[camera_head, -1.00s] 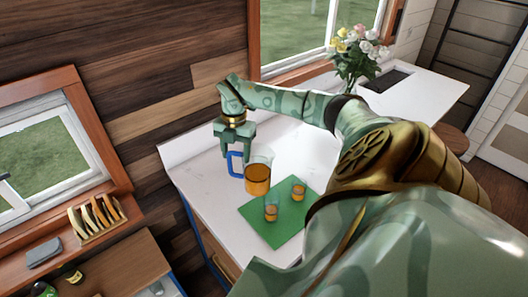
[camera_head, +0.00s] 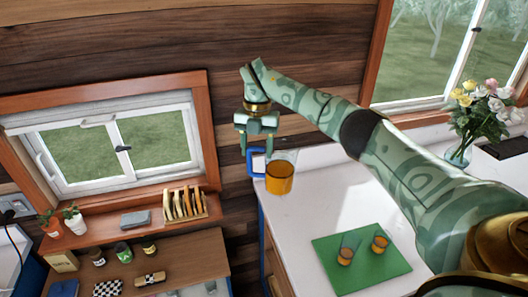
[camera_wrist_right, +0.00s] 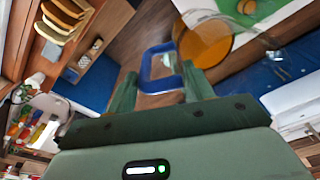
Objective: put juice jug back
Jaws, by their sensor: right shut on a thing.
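The juice jug (camera_head: 280,176) is clear with orange juice in it and a blue handle. My right gripper (camera_head: 257,150) is shut on the handle. The jug hangs near the left edge of the white counter (camera_head: 315,210). In the right wrist view the jug (camera_wrist_right: 204,42) is at the top, and its blue handle lies between the fingers of my right gripper (camera_wrist_right: 160,85). Two glasses of orange juice, one left (camera_head: 345,256) and one right (camera_head: 380,243), stand on a green mat (camera_head: 325,245) on the counter. My left gripper is not in view.
A lower wooden worktop (camera_head: 205,255) at the left holds jars (camera_head: 123,252), a checkered item and a wooden block. Above it, the window sill holds a toast rack (camera_head: 185,206), a grey block (camera_head: 136,219) and potted plants. A flower vase (camera_head: 459,150) stands at the counter's right.

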